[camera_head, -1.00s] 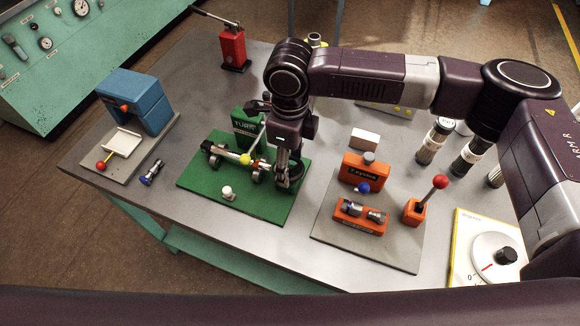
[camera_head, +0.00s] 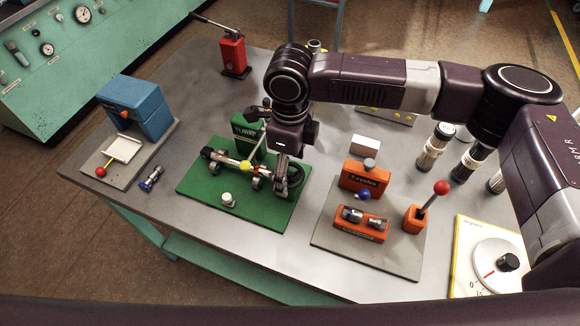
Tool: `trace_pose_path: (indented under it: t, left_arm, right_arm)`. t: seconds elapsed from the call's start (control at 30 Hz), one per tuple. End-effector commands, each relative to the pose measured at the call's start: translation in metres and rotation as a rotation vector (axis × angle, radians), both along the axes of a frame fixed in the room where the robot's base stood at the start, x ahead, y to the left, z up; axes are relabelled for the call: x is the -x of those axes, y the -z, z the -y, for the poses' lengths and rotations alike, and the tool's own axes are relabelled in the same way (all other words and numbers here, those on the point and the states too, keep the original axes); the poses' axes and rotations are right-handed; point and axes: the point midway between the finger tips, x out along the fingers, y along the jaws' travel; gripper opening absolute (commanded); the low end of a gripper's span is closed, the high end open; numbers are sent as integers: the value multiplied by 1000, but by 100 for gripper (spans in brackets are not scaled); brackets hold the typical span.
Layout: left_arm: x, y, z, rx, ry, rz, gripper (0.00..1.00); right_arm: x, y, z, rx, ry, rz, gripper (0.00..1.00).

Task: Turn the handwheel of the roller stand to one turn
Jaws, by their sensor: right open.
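The roller stand is a green base plate (camera_head: 209,188) with a green upright block (camera_head: 246,131) marked "TURN". A hose with a yellow band (camera_head: 246,164) lies across its rollers. The handwheel (camera_head: 296,181) is a dark ring at the right end of the stand, partly hidden by my gripper. My right gripper (camera_head: 281,176) points down at the handwheel, open. Its fingers overlap the wheel in the picture, and I cannot tell if they touch it. My left gripper is out of view.
A blue press (camera_head: 136,101) stands at the left. Orange fixtures (camera_head: 363,178) stand on a grey plate right of the stand, beside a red-knobbed lever (camera_head: 441,188). A dial board (camera_head: 467,240) is at the right. A red hand pump (camera_head: 233,55) stands at the back.

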Motion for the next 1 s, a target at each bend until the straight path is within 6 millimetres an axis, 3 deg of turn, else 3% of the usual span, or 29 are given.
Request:
trace_pose_path:
  t: [0.17,0.4,0.6,1.0]
  left_arm:
    - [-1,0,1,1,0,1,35]
    - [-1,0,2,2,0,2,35]
    - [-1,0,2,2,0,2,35]
    - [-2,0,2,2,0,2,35]
  right_arm:
    - [-1,-23,0,-2,0,3,71]
    - [-1,-76,-1,-4,-1,5,71]
    - [-1,-107,-1,-2,0,3,71]
    - [-1,-119,0,-2,0,2,71]
